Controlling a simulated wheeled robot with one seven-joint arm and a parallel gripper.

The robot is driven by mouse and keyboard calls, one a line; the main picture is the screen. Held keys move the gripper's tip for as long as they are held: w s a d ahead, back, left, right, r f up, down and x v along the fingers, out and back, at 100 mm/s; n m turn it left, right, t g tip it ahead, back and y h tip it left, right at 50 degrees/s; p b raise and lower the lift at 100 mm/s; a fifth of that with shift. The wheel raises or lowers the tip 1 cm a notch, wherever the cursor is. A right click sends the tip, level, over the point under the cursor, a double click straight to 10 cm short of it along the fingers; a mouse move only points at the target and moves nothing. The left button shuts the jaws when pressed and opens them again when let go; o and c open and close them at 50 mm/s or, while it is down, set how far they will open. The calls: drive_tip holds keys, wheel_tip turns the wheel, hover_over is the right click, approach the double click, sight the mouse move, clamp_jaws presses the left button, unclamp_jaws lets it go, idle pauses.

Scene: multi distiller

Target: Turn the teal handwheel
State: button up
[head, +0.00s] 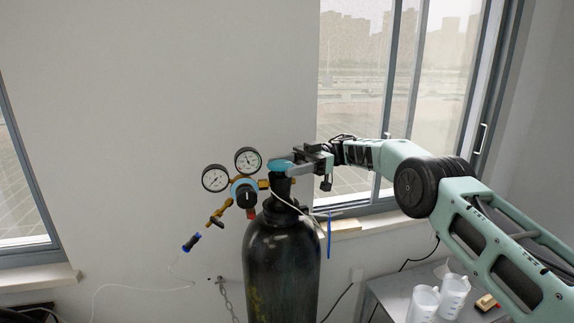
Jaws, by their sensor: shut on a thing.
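The teal handwheel (281,166) sits on top of the tall black gas cylinder (281,262). My gripper (290,164) reaches in from the right at the height of the handwheel and is shut on it. The gripper covers the right part of the wheel, so the exact finger contact is hidden. The cylinder stands upright. My arm comes in from the lower right.
Two round gauges (216,178) and a brass regulator with a blue-ringed knob (244,193) stick out left of the valve. A thin hose hangs at the left. A grey table (388,292) with white plastic jugs (424,303) stands at lower right. The window is behind.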

drive_tip(key=shift+a+r+n+g+p, duration=0.1)
drive_tip(key=shift+a+n+g+p, duration=0.2)
drive_tip(key=shift+a+n+g, duration=0.15)
idle(0.4)
